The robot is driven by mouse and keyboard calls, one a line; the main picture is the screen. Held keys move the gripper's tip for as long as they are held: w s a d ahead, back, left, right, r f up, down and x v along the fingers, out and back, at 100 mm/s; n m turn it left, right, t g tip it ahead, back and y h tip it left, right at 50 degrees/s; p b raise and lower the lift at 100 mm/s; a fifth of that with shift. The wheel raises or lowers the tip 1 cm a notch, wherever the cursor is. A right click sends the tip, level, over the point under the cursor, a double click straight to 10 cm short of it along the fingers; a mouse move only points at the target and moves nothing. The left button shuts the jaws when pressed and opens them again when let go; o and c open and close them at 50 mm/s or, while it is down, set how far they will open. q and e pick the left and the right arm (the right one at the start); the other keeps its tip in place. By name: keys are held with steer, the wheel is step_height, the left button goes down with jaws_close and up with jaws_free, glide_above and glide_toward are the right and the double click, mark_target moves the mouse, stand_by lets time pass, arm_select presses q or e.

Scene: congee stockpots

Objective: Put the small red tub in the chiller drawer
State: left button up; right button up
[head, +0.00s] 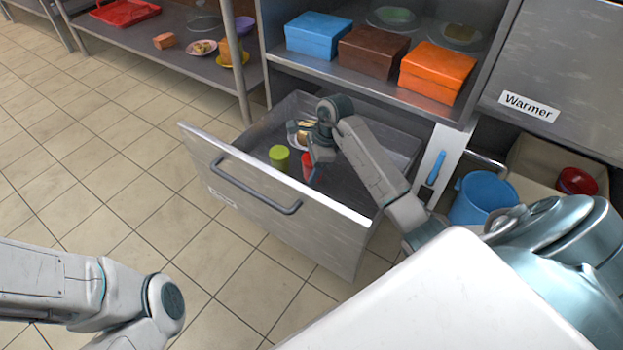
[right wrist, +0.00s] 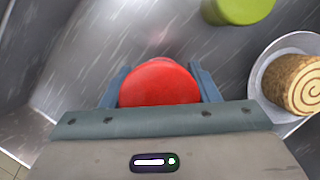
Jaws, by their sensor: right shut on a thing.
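The small red tub (head: 308,167) is inside the open chiller drawer (head: 262,200), toward its middle. In the right wrist view the red tub (right wrist: 160,84) sits between the two blue-grey fingers, with its round top facing the camera. My right gripper (head: 314,172) reaches down into the drawer and is shut on the tub. I cannot tell whether the tub touches the drawer floor. My left arm shows at the lower left, but its fingers are out of view.
A green tub (head: 279,157) stands left of the red tub, and a plate with a swirled roll (right wrist: 296,84) lies behind. Blue (head: 318,35), brown (head: 373,52) and orange (head: 437,72) boxes sit on the shelf above. A blue bucket (head: 482,198) stands at the right.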

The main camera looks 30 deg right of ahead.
step_height(320, 180, down, 5)
steer(key=shift+r+b, duration=0.15)
steer(key=shift+b, duration=0.85)
steer(key=shift+r, duration=0.1)
steer(key=o, duration=0.6)
steer(key=shift+f, duration=0.2)
steer(key=o, duration=0.5)
steer(key=shift+r, duration=0.1)
steer(key=shift+r, duration=0.1)
